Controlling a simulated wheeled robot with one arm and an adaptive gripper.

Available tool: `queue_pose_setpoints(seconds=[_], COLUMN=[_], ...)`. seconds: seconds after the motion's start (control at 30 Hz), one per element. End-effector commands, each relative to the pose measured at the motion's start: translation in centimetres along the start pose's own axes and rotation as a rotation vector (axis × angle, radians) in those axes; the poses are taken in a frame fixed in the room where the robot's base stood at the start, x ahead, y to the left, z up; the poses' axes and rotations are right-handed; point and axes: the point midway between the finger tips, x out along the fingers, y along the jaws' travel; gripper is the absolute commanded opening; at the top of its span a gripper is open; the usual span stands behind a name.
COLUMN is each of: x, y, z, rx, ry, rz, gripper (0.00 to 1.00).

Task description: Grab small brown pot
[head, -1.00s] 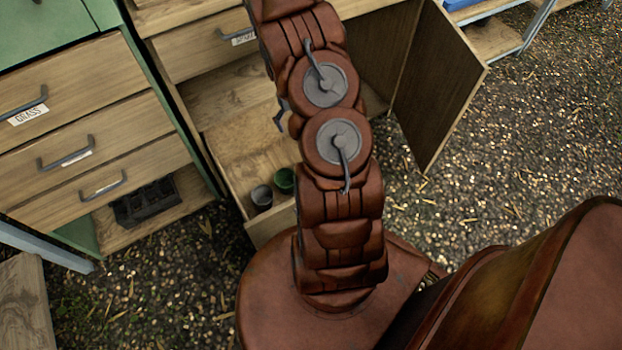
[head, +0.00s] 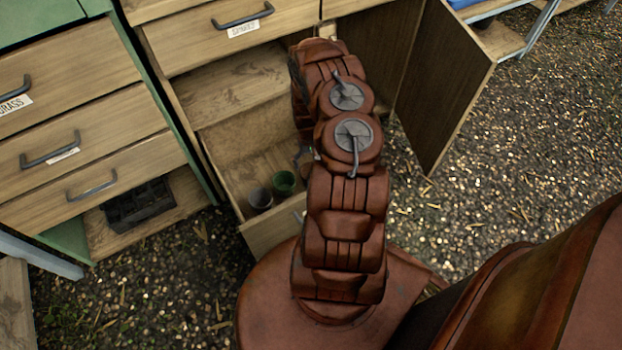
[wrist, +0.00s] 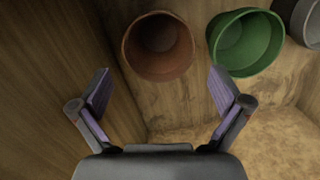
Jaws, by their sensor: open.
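In the wrist view a small brown pot (wrist: 158,48) stands in a wooden drawer, near its left wall, with its open mouth toward the camera. My gripper (wrist: 165,88) is open and empty, its two purple-padded fingers spread apart. The brown pot lies just beyond the fingertips, roughly centred between them. In the head view my arm hides the brown pot and most of my gripper.
A green pot (wrist: 246,42) stands right of the brown pot, close to my right fingertip, with a grey pot (wrist: 302,20) beyond it. The head view shows the green pot (head: 284,182) and grey pot (head: 260,198) too. An open cabinet door (head: 445,85) stands at the right.

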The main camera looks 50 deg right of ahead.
Motion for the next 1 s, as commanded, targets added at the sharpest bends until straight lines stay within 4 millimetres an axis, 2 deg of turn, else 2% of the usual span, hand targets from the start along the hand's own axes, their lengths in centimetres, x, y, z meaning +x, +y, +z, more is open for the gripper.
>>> queue_pose_setpoints(seconds=[0.27, 0.53, 0.8, 1.0], x=[2.0, 5.6, 5.7, 5.7], y=[0.1, 0.0, 0.1, 0.1], z=[0.1, 0.5, 0.4, 0.3], rx=[0.001, 0.0, 0.0, 0.0], ry=[0.0, -0.003, -0.001, 0.0], rz=[0.0, -0.002, 0.0, 0.0], gripper=[1.0, 1.0, 1.0, 0.8])
